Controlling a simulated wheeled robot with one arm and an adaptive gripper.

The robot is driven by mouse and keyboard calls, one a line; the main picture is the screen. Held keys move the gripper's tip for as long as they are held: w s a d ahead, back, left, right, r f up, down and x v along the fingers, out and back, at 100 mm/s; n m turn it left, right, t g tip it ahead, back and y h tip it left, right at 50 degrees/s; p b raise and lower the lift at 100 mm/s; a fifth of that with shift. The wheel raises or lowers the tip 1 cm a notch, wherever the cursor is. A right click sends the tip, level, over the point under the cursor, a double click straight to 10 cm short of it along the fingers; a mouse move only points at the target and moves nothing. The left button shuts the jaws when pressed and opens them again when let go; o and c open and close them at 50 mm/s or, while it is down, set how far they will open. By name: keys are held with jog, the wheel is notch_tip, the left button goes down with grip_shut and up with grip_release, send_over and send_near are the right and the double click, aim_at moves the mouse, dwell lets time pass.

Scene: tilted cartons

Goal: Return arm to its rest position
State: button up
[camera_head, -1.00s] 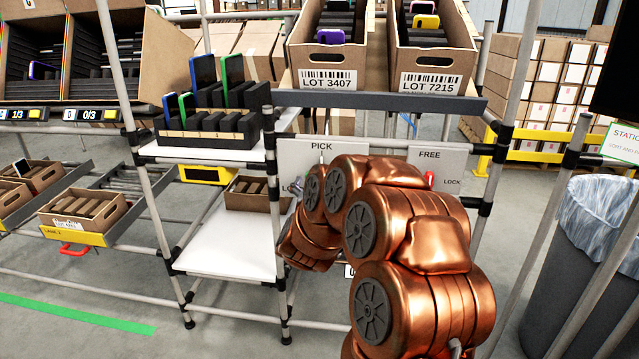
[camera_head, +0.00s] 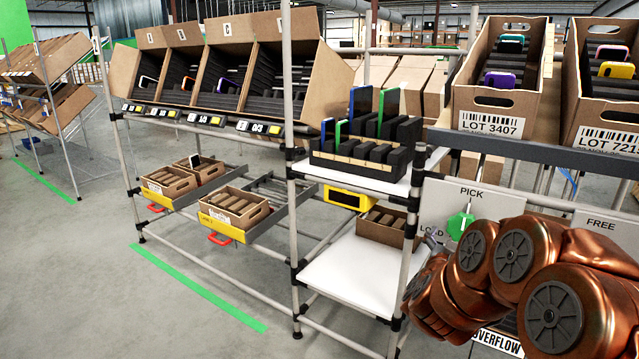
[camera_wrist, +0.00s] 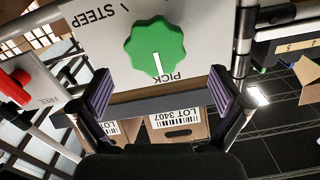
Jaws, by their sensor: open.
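My gripper (camera_wrist: 158,100) shows in the wrist view with its two purple-padded fingers spread wide apart and nothing between them. Beyond the fingers is a green knob (camera_wrist: 155,55) on a pale panel marked PICK and STEEP; a clear gap shows on both sides of the knob. In the head view my copper arm is folded at the lower right, in front of the panel (camera_head: 440,205), and the green knob (camera_head: 459,224) shows just left of it.
Tilted cartons LOT 3407 (camera_head: 497,75) and LOT 7215 (camera_head: 597,100) sit above the panel. A black rack (camera_head: 365,150) holds phones on a white shelf. Small cartons (camera_head: 232,208) stand on rails at the left. Open floor (camera_head: 100,290) lies at lower left.

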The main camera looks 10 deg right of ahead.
jog(key=s+a+r+n+g+y+p, duration=0.1)
jog(key=s+a+r+n+y+p, duration=0.2)
jog(key=a, duration=0.5)
jog(key=s+a+r+n+g+y+p, duration=0.2)
jog(key=s+a+y+p, duration=0.1)
jog(key=a+y+p, duration=0.3)
jog(key=s+a+r+n+g+y+p, duration=0.1)
jog(key=s+a+r+n+y+p, duration=0.2)
jog(key=a, duration=0.6)
jog(key=s+r+g+p, duration=0.3)
jog(key=s+p, duration=0.1)
jog(key=s, duration=0.7)
jog(key=s+r+n+g+p, duration=0.1)
jog(key=s+r+g+p, duration=0.2)
jog(key=s, duration=0.8)
jog(key=s+r+n+g+p, duration=0.1)
jog(key=s+r+g+p, duration=0.3)
jog(key=s, duration=0.7)
jog(key=g+p, duration=0.1)
jog(key=p, duration=0.1)
jog(key=shift+d+h+p, duration=0.15)
jog(key=shift+h+p, duration=0.15)
jog(key=shift+p, duration=0.1)
jog(key=shift+s, duration=0.2)
jog(key=shift+c, duration=0.2)
